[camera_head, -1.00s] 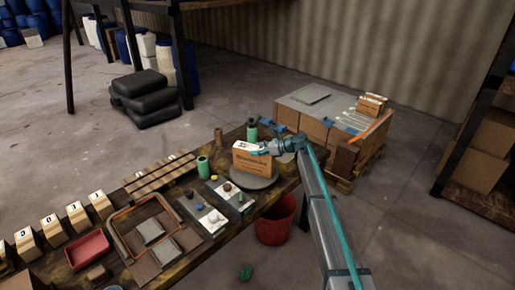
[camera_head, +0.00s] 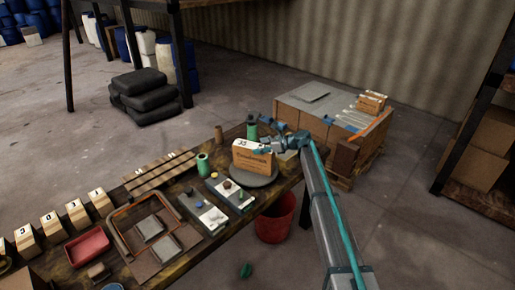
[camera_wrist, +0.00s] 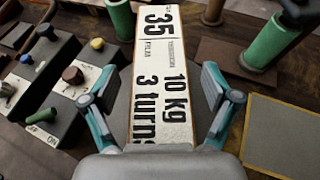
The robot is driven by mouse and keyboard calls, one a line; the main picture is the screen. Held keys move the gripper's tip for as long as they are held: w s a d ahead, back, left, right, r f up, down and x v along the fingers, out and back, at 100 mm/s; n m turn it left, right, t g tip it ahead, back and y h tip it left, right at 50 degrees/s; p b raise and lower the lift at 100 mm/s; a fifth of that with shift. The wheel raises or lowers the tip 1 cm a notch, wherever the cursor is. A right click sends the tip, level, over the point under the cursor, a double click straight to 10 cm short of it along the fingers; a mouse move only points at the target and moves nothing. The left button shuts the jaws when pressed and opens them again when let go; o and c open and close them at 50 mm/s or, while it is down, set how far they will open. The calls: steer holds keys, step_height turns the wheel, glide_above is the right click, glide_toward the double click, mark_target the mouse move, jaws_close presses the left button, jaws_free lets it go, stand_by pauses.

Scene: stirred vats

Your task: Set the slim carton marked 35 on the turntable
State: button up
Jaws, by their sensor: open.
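The slim carton marked 35 (camera_head: 252,159) stands upright on the round grey turntable (camera_head: 262,181) at the right end of the workbench. In the wrist view its white label (camera_wrist: 160,85) reads 35, 10 kg and 3 turns. My gripper (camera_head: 268,147) is at the carton's top right in the head view. In the wrist view my gripper (camera_wrist: 158,92) is open, with one finger on each side of the carton and gaps between fingers and carton. The turntable's disc is partly hidden by the carton and the fingers.
Control boxes with knobs (camera_head: 232,193) stand left of the turntable. Green spools (camera_head: 203,166) stand close by. A row of marked cartons (camera_head: 53,223) and a red tray (camera_head: 87,246) are further left. A red bin (camera_head: 276,220) stands on the floor below.

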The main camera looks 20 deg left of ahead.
steer(key=b+v, duration=0.2)
steer(key=v, duration=0.9)
steer(key=s+d+f+n+g+h, duration=0.1)
steer(key=s+d+f+n+h, duration=0.1)
steer(key=s+d+f, duration=0.75)
steer(key=s+d+f+n+h, duration=0.3)
steer(key=s+d+f, duration=0.3)
steer(key=s+f, duration=0.7)
steer(key=s+d+f+n+g+h, duration=0.1)
steer(key=s+d+f+n+h, duration=0.1)
steer(key=s+d+f, duration=0.95)
steer(key=s+d+f+n+g+h, duration=0.1)
steer(key=s+d, duration=0.4)
steer(key=s, duration=0.7)
steer(key=s+d+f+n+g+h, duration=0.2)
steer(key=s+d+f+n, duration=0.3)
steer(key=s, duration=0.7)
steer(key=s+d+f+n+g+h, duration=0.2)
steer(key=s+d+n, duration=0.3)
steer(key=s, duration=0.8)
steer(key=shift+d+f+h, duration=0.7)
steer(key=shift+d+f, duration=0.15)
